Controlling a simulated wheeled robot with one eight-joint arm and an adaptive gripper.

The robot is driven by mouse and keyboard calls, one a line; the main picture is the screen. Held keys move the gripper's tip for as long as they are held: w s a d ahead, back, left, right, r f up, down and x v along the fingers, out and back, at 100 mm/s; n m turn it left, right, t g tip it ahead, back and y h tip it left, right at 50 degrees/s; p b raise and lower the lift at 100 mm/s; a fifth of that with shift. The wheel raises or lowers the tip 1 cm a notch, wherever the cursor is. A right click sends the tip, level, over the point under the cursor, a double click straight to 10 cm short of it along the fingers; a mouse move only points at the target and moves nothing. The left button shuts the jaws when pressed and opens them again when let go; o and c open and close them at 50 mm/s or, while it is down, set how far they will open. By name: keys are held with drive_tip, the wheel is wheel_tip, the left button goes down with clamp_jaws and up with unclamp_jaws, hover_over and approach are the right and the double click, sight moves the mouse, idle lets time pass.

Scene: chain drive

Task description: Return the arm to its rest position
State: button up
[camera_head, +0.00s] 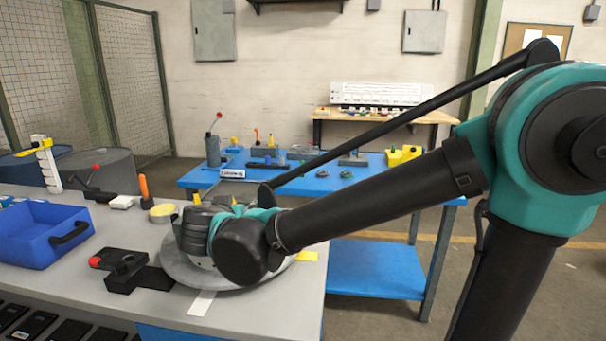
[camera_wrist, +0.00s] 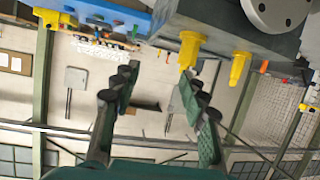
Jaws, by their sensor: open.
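My arm (camera_head: 375,205) reaches in from the right in the head view and extends across the near grey bench. Its wrist end (camera_head: 240,245) is over or in front of a round grey plate (camera_head: 190,272) on that bench. The fingers are not clearly seen there. In the wrist view, which looks upside down, my gripper (camera_wrist: 157,78) has its two dark green and black fingers spread apart. Nothing is held between them. A yellow post (camera_wrist: 190,48) shows beyond the right finger's tip, and another yellow post (camera_wrist: 238,68) is farther right.
A blue bin (camera_head: 40,240) and a black block with a red knob (camera_head: 130,272) sit left of my wrist. An orange-handled tool (camera_head: 145,190) stands behind. A blue table (camera_head: 385,181) with several parts is farther back. Floor at the right is partly clear.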

drive_tip(key=w+d+f+g+h, duration=0.25)
drive_tip(key=d+f, duration=0.35)
drive_tip(key=d, duration=0.6)
drive_tip(key=w+d+f+g+h, duration=0.1)
drive_tip(key=d+f+g, duration=0.2)
drive_tip(key=d+f, duration=0.7)
drive_tip(key=s+d+f+g+y, duration=0.1)
drive_tip(key=s+d+f, duration=0.3)
drive_tip(key=d, duration=0.5)
drive_tip(key=s+d+f+m+g+y, duration=0.1)
drive_tip(key=s+d+f+g, duration=0.2)
drive_tip(key=s+d, duration=0.6)
drive_tip(key=shift+d+f+y, duration=0.2)
drive_tip(key=shift+f+y, duration=0.15)
drive_tip(key=shift+f, duration=0.75)
